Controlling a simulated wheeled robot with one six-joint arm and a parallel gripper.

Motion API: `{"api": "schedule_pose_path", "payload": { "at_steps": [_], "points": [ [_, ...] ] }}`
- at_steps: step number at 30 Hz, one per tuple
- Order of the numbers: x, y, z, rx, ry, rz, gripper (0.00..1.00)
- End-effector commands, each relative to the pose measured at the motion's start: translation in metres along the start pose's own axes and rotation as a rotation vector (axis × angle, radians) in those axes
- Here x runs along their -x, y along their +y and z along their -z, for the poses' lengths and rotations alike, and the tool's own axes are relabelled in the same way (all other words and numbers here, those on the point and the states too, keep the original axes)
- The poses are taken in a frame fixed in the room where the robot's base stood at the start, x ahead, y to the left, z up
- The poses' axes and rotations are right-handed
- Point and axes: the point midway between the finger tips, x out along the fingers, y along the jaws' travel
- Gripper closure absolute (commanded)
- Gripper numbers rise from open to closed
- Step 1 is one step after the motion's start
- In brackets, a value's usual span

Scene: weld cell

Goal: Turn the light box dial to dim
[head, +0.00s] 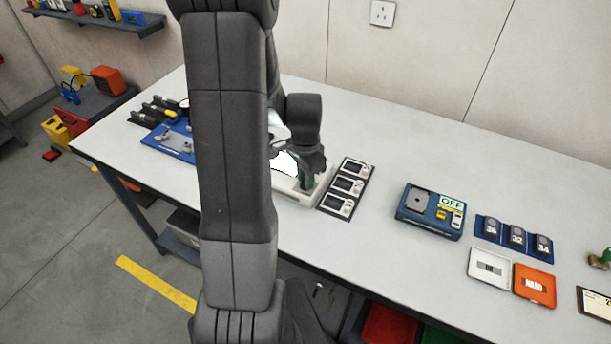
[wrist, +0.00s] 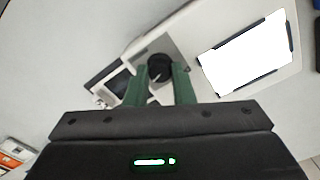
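The light box (head: 296,197) is a pale case on the bench with a glowing white panel (wrist: 245,56); my arm partly hides it in the head view. Its round black dial (wrist: 160,67) has a pale pointer mark towards the lower left in the wrist view. No dim label can be read. My gripper (wrist: 160,72) is down at the dial, with one green finger on each side and no clear gap between the fingers and the dial. In the head view my gripper (head: 311,178) is over the right end of the box, and the dial is hidden.
A dark tray of several meters (head: 347,186) stands just right of the box. A blue device marked OFF (head: 430,212) is farther right. A blue fixture plate (head: 168,142) lies to the left. The bench between the meters and the blue device is clear.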

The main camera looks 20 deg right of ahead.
Motion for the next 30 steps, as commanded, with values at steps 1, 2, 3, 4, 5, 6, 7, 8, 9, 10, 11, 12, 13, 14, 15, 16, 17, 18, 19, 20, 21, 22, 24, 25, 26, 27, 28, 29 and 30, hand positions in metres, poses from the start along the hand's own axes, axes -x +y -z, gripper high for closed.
{"api": "schedule_pose_path", "payload": {
  "at_steps": [1,2,3,4,5,6,7,8,9,10,11,12,13,14,15,16,17,18,19,20,21,22,24,25,26,27,28,29,30],
  "points": [
    [0.0001,0.0,0.0001,0.0,0.0,0.0,0.99],
    [0.0001,0.0,0.0001,0.0,0.0,0.0,1.0],
    [0.0001,0.0,0.0001,0.0,0.0,0.0,1.0],
    [0.0001,0.0,0.0001,0.0,0.0,0.0,1.0],
    [0.0001,0.0,0.0001,0.001,0.0,0.0,1.0],
    [0.0001,-0.0001,0.0001,0.004,0.0,0.0,1.0],
    [0.0,-0.0001,0.0001,0.007,0.0,0.0,1.0],
    [-0.0001,-0.0001,0.0002,0.011,0.0,0.001,1.0],
    [-0.0001,-0.0001,0.0002,0.019,0.001,0.001,1.0],
    [-0.0002,-0.0002,0.0002,0.027,0.001,0.001,1.0],
    [-0.0003,-0.0002,0.0002,0.035,0.001,0.001,1.0],
    [-0.0004,-0.0002,0.0003,0.049,0.001,0.001,1.0],
    [-0.0005,-0.0003,0.0003,0.063,0.001,0.001,1.0],
    [-0.0006,-0.0003,0.0003,0.077,0.001,0.001,1.0],
    [-0.0008,-0.0003,0.0003,0.1,0.001,0.001,1.0],
    [-0.0009,-0.0003,0.0003,0.118,0.001,0.001,1.0],
    [-0.001,-0.0003,0.0003,0.138,0.001,0.001,1.0],
    [-0.0012,-0.0003,0.0003,0.168,0.001,0.001,1.0],
    [-0.0013,-0.0003,0.0003,0.192,0.001,0.001,1.0],
    [-0.0014,-0.0004,0.0004,0.217,0.001,0.001,1.0],
    [-0.0014,-0.0005,0.0005,0.252,0.002,0.002,1.0],
    [-0.0014,-0.0006,0.0005,0.279,0.002,0.002,1.0],
    [-0.0013,-0.0006,0.0005,0.345,0.002,0.002,1.0],
    [-0.0012,-0.0006,0.0005,0.373,0.002,0.002,1.0],
    [-0.0011,-0.0006,0.0005,0.402,0.002,0.002,1.0],
    [-0.001,-0.0006,0.0005,0.441,0.002,0.002,1.0],
    [-0.001,-0.0006,0.0005,0.469,0.002,0.002,1.0],
    [-0.001,-0.0007,0.0006,0.498,0.003,0.002,1.0],
    [-0.001,-0.0007,0.0006,0.536,0.003,0.002,1.0]
  ]
}}
